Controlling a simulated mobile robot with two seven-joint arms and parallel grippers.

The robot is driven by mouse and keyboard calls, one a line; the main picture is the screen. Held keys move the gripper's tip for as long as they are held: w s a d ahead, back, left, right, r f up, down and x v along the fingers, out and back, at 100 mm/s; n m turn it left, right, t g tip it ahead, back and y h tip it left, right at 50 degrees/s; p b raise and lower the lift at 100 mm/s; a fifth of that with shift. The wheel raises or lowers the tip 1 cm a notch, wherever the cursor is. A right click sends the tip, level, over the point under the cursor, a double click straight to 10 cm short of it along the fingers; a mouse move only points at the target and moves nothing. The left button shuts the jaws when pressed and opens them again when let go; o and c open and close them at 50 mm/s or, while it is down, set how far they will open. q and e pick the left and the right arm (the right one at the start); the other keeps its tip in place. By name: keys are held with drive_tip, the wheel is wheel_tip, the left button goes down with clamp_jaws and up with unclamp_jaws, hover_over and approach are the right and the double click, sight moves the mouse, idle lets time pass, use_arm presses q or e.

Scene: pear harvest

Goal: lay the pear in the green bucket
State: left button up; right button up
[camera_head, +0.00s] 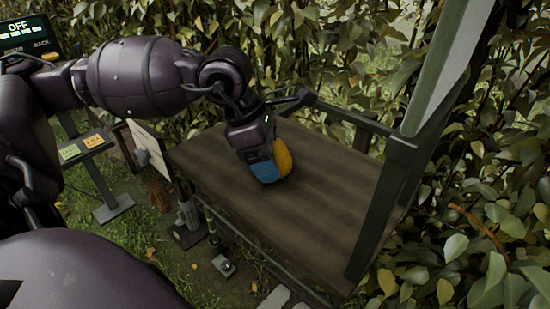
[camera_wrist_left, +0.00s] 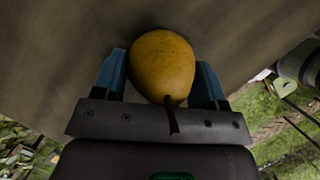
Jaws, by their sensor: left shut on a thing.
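The yellow pear (camera_head: 283,158) is at my left gripper (camera_head: 264,170), over the brown wooden table top. In the left wrist view the pear (camera_wrist_left: 162,65) sits between the two blue fingers of the left gripper (camera_wrist_left: 162,85), with its stem toward the wrist. The left gripper is shut on the pear. I cannot tell whether the pear touches the table top. No green bucket shows in either view. My right gripper is not in view.
The wooden table (camera_head: 330,205) is otherwise bare, with a dark frame and an upright post (camera_head: 390,190) at its right. Leafy hedge (camera_head: 350,40) stands close behind and to the right. A small stand with yellow labels (camera_head: 82,146) and grass are at the left.

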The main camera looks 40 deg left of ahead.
use_arm(q)
drive_tip(key=shift+c, duration=0.6)
drive_tip(key=shift+r, duration=0.6)
wheel_tip(320, 180, up, 19)
drive_tip(key=p, duration=0.1)
drive_tip(key=shift+p, duration=0.3)
drive_tip(key=shift+s+f, duration=0.15)
